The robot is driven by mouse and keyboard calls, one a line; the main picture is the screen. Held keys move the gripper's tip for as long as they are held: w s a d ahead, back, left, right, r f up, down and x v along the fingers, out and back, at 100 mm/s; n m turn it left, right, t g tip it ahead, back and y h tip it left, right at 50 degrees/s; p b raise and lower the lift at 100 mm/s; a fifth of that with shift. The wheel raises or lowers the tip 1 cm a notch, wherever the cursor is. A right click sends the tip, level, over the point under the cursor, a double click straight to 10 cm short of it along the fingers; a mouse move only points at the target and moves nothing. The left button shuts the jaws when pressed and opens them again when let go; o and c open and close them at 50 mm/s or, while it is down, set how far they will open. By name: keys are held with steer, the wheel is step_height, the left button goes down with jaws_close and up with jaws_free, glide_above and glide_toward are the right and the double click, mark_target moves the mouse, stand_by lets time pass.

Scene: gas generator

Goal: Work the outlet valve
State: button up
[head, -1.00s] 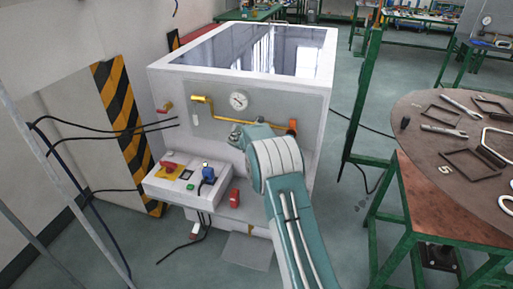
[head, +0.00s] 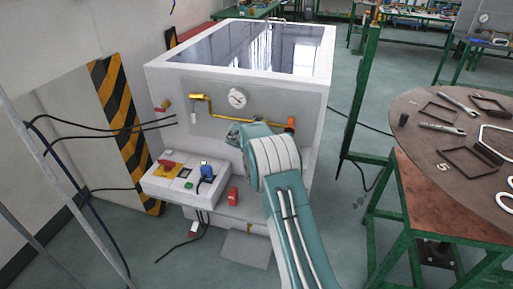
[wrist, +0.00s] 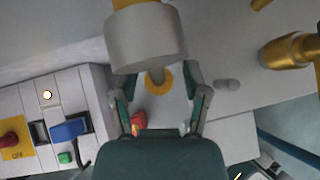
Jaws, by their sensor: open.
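The white generator (head: 160,90) stands ahead with a gauge (head: 237,98) on its front panel. A yellow pipe (head: 225,116) runs below the gauge to an orange valve part (head: 291,124) on the right. My gripper (head: 238,131) is at the front panel, below the gauge; my arm hides part of it. A brass fitting (wrist: 288,52) is to the right. Which part is the outlet valve is unclear.
A control box (head: 180,193) with a red switch and blue plug (wrist: 70,130) sits low on the left. A red object (head: 233,195) is beside it. A green-framed table (head: 420,190) with tools stands at the right. Black cables hang at the left.

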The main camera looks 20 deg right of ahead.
steer(key=v, duration=1.2)
steer(key=shift+f, duration=0.15)
steer(key=shift+a, duration=0.15)
steer(key=s+a+r+m+y, duration=0.1)
steer(key=s+r+m, duration=0.6)
steer(key=s, duration=0.4)
steer(key=s+a+r+m+y, duration=0.1)
steer(key=s+r+m, duration=0.65)
steer(key=s, duration=0.25)
steer(key=s+a+m+y, duration=0.2)
steer(key=s+m, duration=0.4)
steer(key=s, duration=0.5)
steer(key=s+a+m+y, duration=0.2)
steer(key=s+a+m, duration=0.2)
steer(key=s, duration=0.8)
steer(key=shift+s+f+m+y, duration=0.3)
steer(key=shift+f+m, duration=0.15)
steer(key=shift+m, duration=0.6)
